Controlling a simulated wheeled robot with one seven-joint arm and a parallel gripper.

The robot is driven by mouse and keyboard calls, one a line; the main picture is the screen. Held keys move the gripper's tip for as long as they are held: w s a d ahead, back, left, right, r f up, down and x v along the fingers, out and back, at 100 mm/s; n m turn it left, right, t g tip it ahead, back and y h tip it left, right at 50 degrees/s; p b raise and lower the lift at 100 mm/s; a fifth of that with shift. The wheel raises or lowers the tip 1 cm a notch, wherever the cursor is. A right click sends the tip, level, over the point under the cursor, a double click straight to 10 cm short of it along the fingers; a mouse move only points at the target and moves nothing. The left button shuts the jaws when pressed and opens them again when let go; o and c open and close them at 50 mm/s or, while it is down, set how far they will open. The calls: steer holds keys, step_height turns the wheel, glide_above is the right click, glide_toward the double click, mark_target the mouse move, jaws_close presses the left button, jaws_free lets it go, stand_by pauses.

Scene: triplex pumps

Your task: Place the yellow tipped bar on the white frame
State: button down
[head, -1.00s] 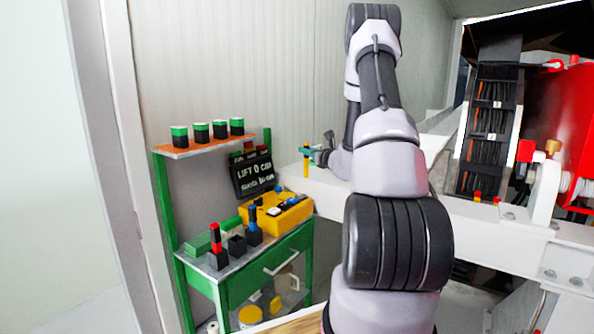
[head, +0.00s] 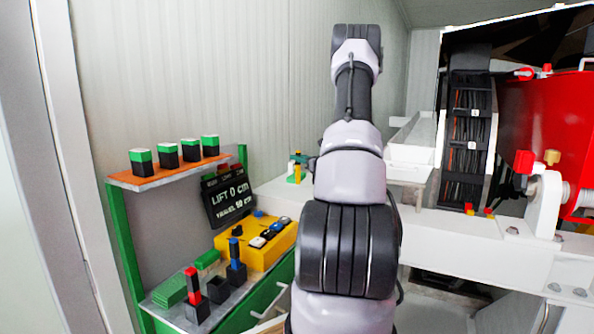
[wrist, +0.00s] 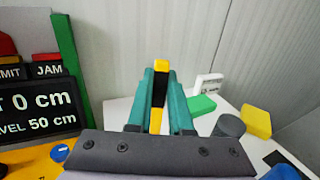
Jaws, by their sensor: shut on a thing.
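The yellow tipped bar (wrist: 161,68) is dark with a yellow end and stands between my gripper's teal fingers in the wrist view. My gripper (wrist: 159,98) is shut on it. In the head view my gripper (head: 299,158) is small and partly hidden behind my arm, with a bit of yellow (head: 298,172) below it. The white frame (head: 470,226) is a long pale beam running right from behind my arm. A white surface also shows beyond the fingers in the wrist view (wrist: 118,110). Whether the bar touches it, I cannot tell.
A green bench at left carries a yellow control box (head: 232,252), a black display (head: 229,205) and red and blue levers. Green-topped blocks stand on an orange shelf (head: 165,172). Beyond the fingers are a green block (wrist: 201,105), a grey cylinder (wrist: 229,126) and a yellow block (wrist: 256,121).

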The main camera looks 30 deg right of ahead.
mark_target(299, 167)
steer(key=shift+f, duration=1.8)
steer(key=shift+f, duration=0.2)
steer(key=c, duration=0.8)
jaws_free()
steer(key=shift+c, duration=0.2)
steer(key=shift+r, duration=0.1)
